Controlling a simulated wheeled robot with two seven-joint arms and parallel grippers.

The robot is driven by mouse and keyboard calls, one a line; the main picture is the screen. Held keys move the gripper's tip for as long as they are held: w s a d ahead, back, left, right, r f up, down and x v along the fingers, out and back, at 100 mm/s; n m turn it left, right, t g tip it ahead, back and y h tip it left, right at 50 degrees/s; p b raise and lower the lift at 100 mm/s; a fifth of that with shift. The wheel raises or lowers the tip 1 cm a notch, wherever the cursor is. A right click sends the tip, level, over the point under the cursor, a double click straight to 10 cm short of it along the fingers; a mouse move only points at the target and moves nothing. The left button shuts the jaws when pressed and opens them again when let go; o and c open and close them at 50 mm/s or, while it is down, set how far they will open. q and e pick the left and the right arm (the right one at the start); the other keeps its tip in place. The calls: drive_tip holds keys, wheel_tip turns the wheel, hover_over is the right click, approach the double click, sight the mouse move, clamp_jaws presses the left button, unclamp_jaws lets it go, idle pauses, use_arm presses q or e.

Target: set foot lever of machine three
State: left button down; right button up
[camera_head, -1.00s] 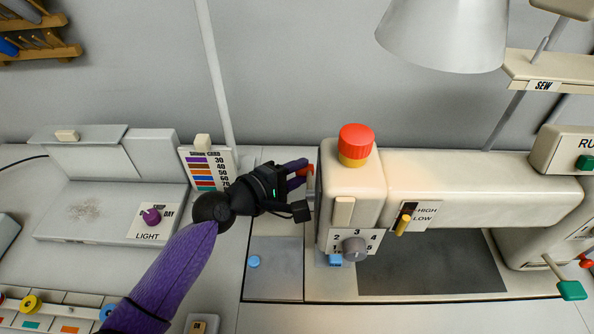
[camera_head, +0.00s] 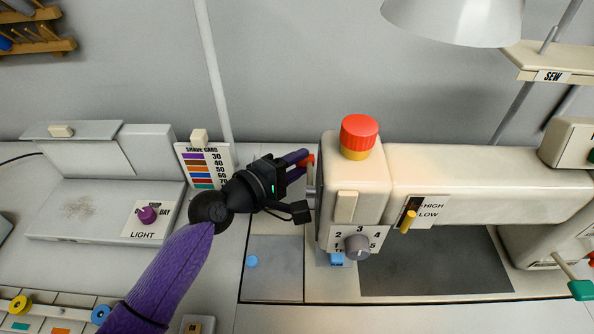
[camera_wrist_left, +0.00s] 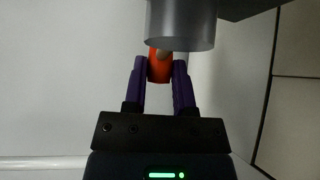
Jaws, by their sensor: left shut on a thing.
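The sewing machine (camera_head: 480,195) stands at the right of the head view. At the left end of its head a small orange-red lever tip (camera_head: 309,160) shows, seemingly the foot lever; most of the lever is hidden behind the machine head. My left gripper (camera_head: 300,163) reaches in from the left, its purple fingers shut on this tip. In the left wrist view the orange tip (camera_wrist_left: 160,68) sits between the two fingertips, below a grey cylinder (camera_wrist_left: 181,25). My right gripper is not in view.
A red-and-yellow knob (camera_head: 359,135) tops the machine head, with a numbered grey dial (camera_head: 358,246) and a yellow HIGH/LOW switch (camera_head: 408,221) on its front. A shade card (camera_head: 207,168) and a light box (camera_head: 90,205) stand left, near my arm.

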use_arm(q)
wheel_tip(320, 180, up, 2)
drive_tip(key=m+t+h+b, duration=0.1)
drive_tip(key=m+b, duration=0.1)
drive_tip(key=shift+w+b, duration=0.1)
drive_tip(key=shift+b, duration=0.2)
drive_tip(key=shift+r, duration=0.4)
drive_tip(key=r, duration=0.1)
drive_tip(key=s+r+m+h, duration=0.1)
drive_tip(key=r+t, duration=0.1)
drive_tip(key=shift+s+r, duration=0.3)
drive_tip(key=shift+s, duration=0.05)
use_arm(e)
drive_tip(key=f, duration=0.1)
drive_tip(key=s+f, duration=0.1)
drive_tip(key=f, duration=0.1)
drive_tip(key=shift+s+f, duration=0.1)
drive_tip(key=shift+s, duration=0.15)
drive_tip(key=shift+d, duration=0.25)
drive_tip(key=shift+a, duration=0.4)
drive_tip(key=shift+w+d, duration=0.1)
